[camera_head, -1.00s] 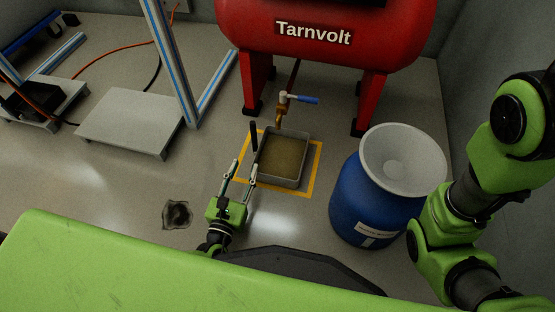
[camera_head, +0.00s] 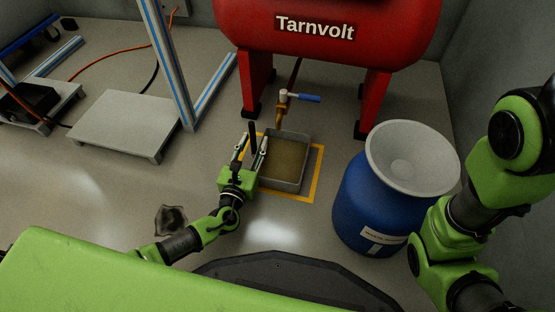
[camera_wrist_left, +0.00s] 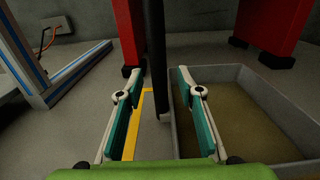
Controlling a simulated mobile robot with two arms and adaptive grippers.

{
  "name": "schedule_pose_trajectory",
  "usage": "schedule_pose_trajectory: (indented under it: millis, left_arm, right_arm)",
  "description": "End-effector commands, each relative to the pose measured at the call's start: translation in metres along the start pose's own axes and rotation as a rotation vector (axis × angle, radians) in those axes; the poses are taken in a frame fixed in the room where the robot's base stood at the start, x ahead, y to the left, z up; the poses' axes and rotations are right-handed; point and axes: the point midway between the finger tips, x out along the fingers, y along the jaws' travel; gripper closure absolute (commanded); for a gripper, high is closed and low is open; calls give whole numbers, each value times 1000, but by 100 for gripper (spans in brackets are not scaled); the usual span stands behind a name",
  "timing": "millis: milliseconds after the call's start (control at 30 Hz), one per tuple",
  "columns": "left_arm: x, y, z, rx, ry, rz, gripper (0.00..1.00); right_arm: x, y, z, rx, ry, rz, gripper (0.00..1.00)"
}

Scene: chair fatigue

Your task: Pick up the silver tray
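The silver tray (camera_head: 281,186) lies on the floor under the tap of the red tank. It holds a brownish liquid. A black upright handle (camera_head: 253,131) stands at its left side. My left gripper (camera_head: 252,147) is open beside the tray's left wall, its fingers either side of the handle. In the left wrist view the handle (camera_wrist_left: 157,55) stands between the two open fingers, with gaps on both sides. The tray (camera_wrist_left: 214,74) shows there to the right, partly behind the right finger. My right gripper is out of view.
A blue drum (camera_head: 365,210) with a pale funnel top stands right of the tray. The red tank (camera_head: 340,30) on legs is behind, with a blue-handled tap (camera_head: 303,97) above the tray. A yellow floor outline (camera_head: 316,175) surrounds the tray. A grey platform (camera_head: 125,120) stands left.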

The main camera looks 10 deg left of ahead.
Motion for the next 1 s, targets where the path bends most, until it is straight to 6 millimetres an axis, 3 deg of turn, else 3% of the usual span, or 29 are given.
schedule_pose_trajectory:
  millis: [67, 200, 667, 1000]
  left_arm:
    - [0, 0, 0, 0, 0, 0, 66]
    - [0, 0, 0, 0, 0, 0, 100]
    - [0, 0, 7, -1, -2, 1, 100]
    - [0, 0, 55, -3, -3, 1, 100]
  right_arm:
    - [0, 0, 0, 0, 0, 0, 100]
    - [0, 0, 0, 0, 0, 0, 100]
    - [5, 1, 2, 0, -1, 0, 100]
    - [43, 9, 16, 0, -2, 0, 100]
